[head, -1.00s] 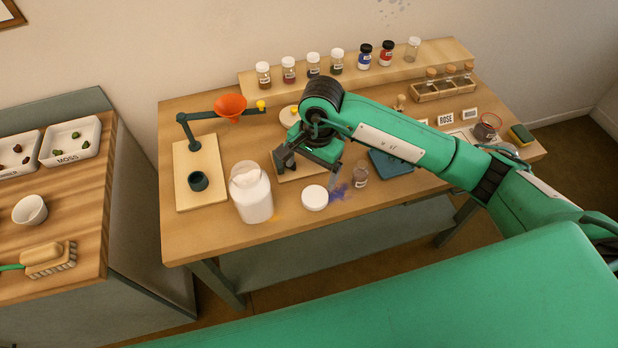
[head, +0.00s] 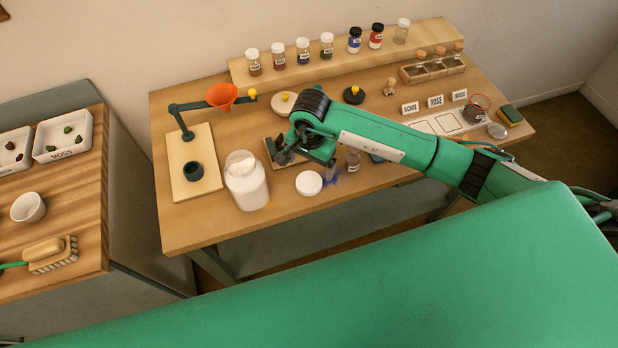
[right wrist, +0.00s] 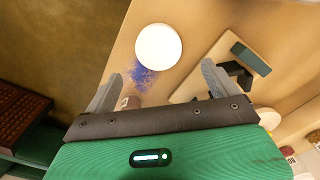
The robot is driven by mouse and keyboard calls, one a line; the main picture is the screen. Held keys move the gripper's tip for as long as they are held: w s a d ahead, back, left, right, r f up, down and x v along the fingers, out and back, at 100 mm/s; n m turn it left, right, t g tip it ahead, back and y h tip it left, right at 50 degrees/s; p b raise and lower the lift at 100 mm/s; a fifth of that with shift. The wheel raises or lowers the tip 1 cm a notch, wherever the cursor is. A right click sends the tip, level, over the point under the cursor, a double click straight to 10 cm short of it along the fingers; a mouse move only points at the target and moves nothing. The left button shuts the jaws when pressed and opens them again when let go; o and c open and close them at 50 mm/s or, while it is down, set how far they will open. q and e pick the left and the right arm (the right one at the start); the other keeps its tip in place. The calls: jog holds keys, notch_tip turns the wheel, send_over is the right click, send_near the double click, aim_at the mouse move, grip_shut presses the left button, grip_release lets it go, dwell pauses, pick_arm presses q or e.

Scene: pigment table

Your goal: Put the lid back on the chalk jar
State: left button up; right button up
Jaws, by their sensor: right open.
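The chalk jar (head: 247,184) is a wide white jar standing open near the table's front left, with white chalk inside. Its round white lid (head: 309,183) lies flat on the table just right of the jar. In the right wrist view the lid (right wrist: 158,46) is ahead of the fingers and a little left of centre. My right gripper (head: 292,155) is open and empty, behind and slightly left of the lid and above a small wooden board. In the right wrist view its two fingers (right wrist: 159,88) are spread wide. My left gripper is not in view.
Blue powder (head: 330,178) is spilled beside the lid, with a small jar (head: 353,161) just beyond. A stand with an orange funnel (head: 222,95) rises behind the chalk jar. A raised shelf (head: 345,62) of pigment jars runs along the back.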

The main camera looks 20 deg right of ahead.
aim_at(309, 181)
jog(key=shift+f, duration=0.6)
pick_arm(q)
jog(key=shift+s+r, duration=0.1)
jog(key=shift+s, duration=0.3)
pick_arm(e)
jog(key=shift+s+a+f+p, duration=0.1)
jog(key=shift+s+f+p, duration=0.1)
jog(key=shift+f+p, duration=0.3)
notch_tip(309, 181, down, 4)
jog(key=shift+s+a+r+p, duration=0.15)
jog(key=shift+r+p, duration=0.05)
jog(key=shift+p, duration=1)
jog(key=shift+f, duration=0.35)
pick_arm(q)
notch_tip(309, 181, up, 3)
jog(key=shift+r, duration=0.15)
pick_arm(e)
jog(key=c, duration=1)
